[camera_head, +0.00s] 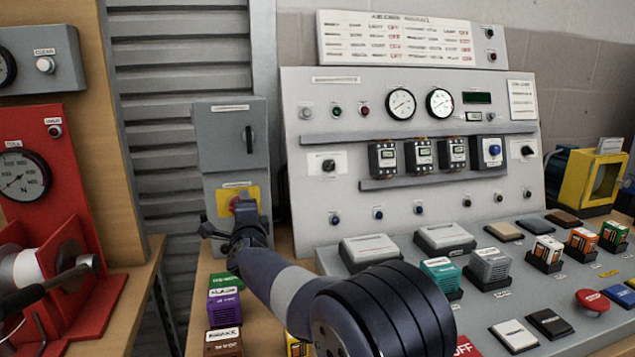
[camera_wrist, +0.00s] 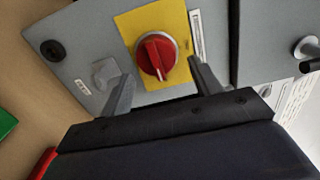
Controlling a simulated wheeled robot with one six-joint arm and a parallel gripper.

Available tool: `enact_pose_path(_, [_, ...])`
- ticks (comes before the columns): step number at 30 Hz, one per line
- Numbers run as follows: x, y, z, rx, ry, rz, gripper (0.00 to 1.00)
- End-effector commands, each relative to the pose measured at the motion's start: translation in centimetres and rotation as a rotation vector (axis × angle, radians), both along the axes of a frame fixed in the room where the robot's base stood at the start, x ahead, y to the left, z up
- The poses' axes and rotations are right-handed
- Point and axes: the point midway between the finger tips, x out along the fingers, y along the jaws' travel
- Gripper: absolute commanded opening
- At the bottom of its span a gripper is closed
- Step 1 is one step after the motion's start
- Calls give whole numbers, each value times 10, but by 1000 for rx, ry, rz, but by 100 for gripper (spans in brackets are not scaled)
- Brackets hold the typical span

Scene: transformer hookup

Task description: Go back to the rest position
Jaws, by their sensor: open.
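My gripper (camera_head: 238,214) is at the front of a grey cabinet (camera_head: 225,150), near a red rotary knob (camera_head: 233,203) on a yellow plate (camera_head: 252,193). In the wrist view my gripper (camera_wrist: 160,88) is open, with its two fingers apart on either side below the red knob (camera_wrist: 155,57). Nothing is between the fingers. The knob's pointer ridge is tilted in the wrist view. In the head view my gripper partly hides the knob, and my arm reaches from the lower middle up to the left.
A sloped console (camera_head: 480,285) with blocks and buttons stands right of my arm, below a panel with gauges (camera_head: 420,95). Coloured blocks (camera_head: 224,305) lie on the wooden bench left of my arm. A red machine (camera_head: 60,180) stands at far left, a yellow device (camera_head: 590,178) at far right.

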Motion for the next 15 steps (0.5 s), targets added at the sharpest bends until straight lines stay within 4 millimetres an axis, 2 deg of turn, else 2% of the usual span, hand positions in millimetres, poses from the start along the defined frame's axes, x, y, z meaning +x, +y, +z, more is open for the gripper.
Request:
enact_pose_path(8, [-4, -1, 0, 3, 1, 0, 60])
enact_pose_path(15, [-31, -7, 0, 5, 1, 1, 60])
